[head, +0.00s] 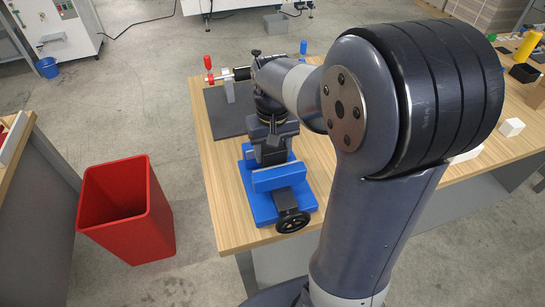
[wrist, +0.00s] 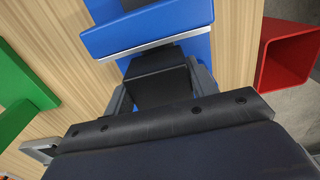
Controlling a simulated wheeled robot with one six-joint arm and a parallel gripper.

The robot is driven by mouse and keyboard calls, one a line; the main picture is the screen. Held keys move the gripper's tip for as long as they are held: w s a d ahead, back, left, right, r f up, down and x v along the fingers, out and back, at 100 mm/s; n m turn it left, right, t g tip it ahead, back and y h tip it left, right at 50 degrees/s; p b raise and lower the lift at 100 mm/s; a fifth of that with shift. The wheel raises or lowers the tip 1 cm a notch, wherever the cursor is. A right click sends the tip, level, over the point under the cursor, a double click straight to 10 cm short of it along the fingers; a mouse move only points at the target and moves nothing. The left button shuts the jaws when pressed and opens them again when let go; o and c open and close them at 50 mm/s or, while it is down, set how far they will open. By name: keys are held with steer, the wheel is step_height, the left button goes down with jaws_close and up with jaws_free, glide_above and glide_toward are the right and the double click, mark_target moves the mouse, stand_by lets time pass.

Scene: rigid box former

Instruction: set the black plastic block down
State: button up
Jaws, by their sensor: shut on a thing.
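The black plastic block (wrist: 160,78) is between the two grey fingers of my gripper (wrist: 162,88) in the wrist view. My gripper is shut on it. A blue vise (head: 280,178) stands near the table's front left corner, with a black handwheel at its front. My gripper also shows in the head view (head: 270,145), pointing down over the vise. In the wrist view the block is next to the vise's blue jaw (wrist: 150,28), over its blue bed. I cannot tell whether the block touches the vise. The block's lower part is hidden.
A red bin (head: 127,205) stands on the floor left of the wooden table (head: 228,220). A dark grey plate (head: 225,112) and a red-handled clamp (head: 208,68) are behind the vise. Green parts (wrist: 22,85) lie at the wrist view's left. A white block (head: 511,127) sits far right.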

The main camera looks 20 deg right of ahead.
mark_target(273, 159)
steer(key=shift+f, duration=1.5)
steer(key=shift+f, duration=0.2)
steer(key=o, duration=1.1)
step_height(273, 159, up, 12)
steer(key=shift+r+p, duration=0.2)
steer(key=shift+p, duration=0.1)
